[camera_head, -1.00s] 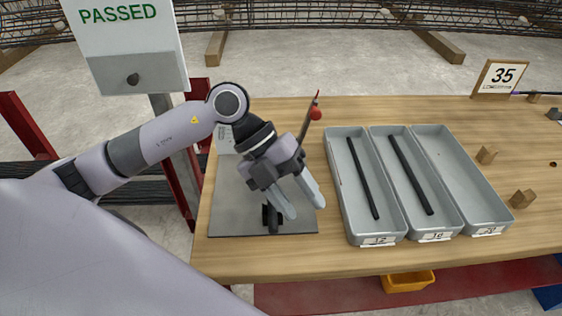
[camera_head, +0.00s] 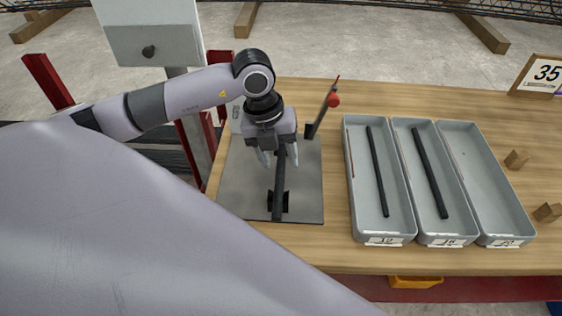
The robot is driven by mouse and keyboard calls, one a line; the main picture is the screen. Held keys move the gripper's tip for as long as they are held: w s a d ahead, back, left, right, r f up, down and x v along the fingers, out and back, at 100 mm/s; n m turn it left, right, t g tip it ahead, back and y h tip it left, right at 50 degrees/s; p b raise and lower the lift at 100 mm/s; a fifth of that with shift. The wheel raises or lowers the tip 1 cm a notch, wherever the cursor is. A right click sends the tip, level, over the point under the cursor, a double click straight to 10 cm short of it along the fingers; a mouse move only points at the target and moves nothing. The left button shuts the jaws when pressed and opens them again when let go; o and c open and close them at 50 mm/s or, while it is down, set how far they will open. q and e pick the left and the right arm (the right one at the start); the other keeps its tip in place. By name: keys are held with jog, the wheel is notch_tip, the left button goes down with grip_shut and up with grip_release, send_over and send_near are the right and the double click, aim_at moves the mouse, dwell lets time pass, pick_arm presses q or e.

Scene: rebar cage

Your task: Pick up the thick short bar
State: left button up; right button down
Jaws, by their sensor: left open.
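A dark thick bar (camera_head: 279,198) lies lengthwise on black supports on a grey metal plate (camera_head: 307,190) on the wooden bench. Its near end shows, and its far part runs up under my left gripper. My left gripper (camera_head: 278,160) points down over the far part of the bar. Its two light fingers are apart, one on each side of the bar. I cannot tell whether they touch it. My right gripper is not in view.
Three grey trays stand right of the plate. The left tray (camera_head: 397,229) and middle tray (camera_head: 448,228) each hold a dark bar; the right tray (camera_head: 487,190) looks empty. A red-knobbed lever (camera_head: 333,100) rises beside the gripper. Wooden blocks (camera_head: 517,159) lie far right.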

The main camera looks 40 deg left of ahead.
pick_arm(q)
grip_shut()
jog(key=shift+r, duration=0.15)
